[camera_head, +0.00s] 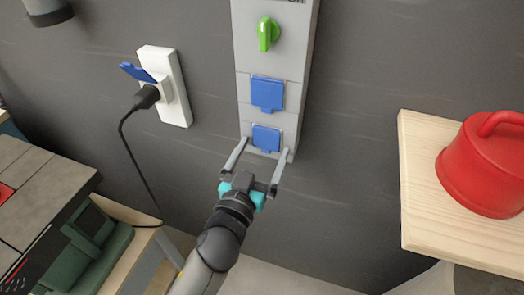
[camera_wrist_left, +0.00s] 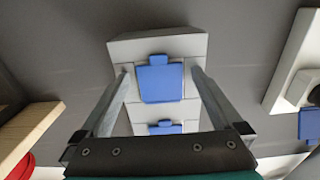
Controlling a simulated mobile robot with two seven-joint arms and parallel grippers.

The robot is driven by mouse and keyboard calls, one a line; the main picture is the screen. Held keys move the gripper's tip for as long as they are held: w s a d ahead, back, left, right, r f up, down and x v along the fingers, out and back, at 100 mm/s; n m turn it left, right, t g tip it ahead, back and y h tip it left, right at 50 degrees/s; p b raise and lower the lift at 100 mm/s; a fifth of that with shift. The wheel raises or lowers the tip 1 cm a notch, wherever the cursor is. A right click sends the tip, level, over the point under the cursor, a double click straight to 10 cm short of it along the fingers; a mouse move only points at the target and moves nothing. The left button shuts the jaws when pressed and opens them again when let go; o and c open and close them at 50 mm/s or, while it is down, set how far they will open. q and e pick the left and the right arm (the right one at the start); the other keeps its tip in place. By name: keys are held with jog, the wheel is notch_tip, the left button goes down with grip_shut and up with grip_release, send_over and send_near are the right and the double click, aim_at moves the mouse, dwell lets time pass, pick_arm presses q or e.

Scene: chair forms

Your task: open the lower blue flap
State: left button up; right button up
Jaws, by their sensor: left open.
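The lower blue flap (camera_head: 266,139) is on the grey wall panel (camera_head: 272,40) and looks shut. The upper blue flap (camera_head: 267,94) sits above it and also looks shut. My left gripper (camera_head: 262,151) is open and empty, its fingers spread to either side of the lower flap. The left wrist view is upside down: the lower flap (camera_wrist_left: 160,83) shows large between the fingers, the upper flap (camera_wrist_left: 165,128) nearer the gripper body. I cannot tell whether the fingertips touch the panel. My right gripper is not in view.
A green knob (camera_head: 268,34) is higher on the panel. A white socket (camera_head: 167,85) with a black plug (camera_head: 147,97) and a raised blue flap is at left. A wooden shelf (camera_head: 425,195) with a red pot (camera_head: 485,165) juts out at right.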

pick_arm(q)
grip_shut()
dwell(0.9)
